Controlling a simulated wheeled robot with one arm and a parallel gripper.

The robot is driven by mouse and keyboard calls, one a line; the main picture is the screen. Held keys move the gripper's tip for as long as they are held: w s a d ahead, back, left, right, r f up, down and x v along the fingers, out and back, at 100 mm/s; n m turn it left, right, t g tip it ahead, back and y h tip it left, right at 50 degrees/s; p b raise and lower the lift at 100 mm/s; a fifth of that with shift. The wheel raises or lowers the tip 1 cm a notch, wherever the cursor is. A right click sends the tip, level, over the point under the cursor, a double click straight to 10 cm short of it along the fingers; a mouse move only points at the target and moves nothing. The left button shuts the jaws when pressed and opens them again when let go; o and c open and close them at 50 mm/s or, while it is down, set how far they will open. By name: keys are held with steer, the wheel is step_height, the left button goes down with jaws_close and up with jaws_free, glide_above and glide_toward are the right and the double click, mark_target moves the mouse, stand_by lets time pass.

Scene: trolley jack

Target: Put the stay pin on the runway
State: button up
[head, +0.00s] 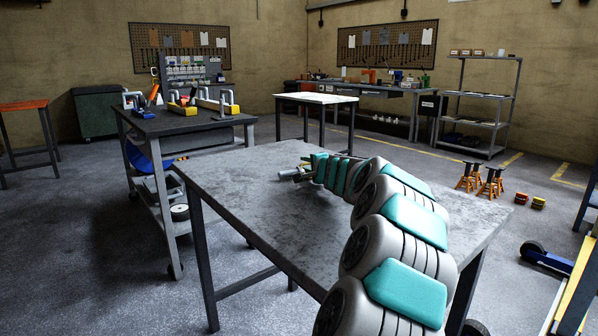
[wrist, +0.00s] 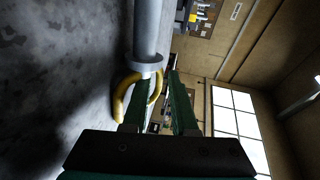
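The stay pin, a grey round bar with a collar and a yellow loop handle, shows in the wrist view (wrist: 148,30), pointing away from my gripper (wrist: 163,85). Its loop overlaps the left finger, and a gap shows between the two green fingers. In the head view my gripper (head: 308,168) is low over the grey metal table (head: 235,185), with the pin (head: 290,175) at its tip. I cannot tell whether the pin rests on the table. I cannot pick out the runway for certain; a yellow-edged grey beam (head: 575,285) stands at the lower right.
A dark-topped trolley (head: 185,121) with yellow and grey parts stands behind to the left. A white-topped table (head: 316,98) is further back. Orange stands (head: 480,179) and a blue jack (head: 545,256) are on the floor at right. Much of the near tabletop is bare.

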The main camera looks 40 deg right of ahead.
steer(key=shift+w+d+f, duration=0.25)
steer(key=shift+w, duration=0.4)
jaws_close()
steer(key=shift+r, duration=0.1)
stand_by(0.9)
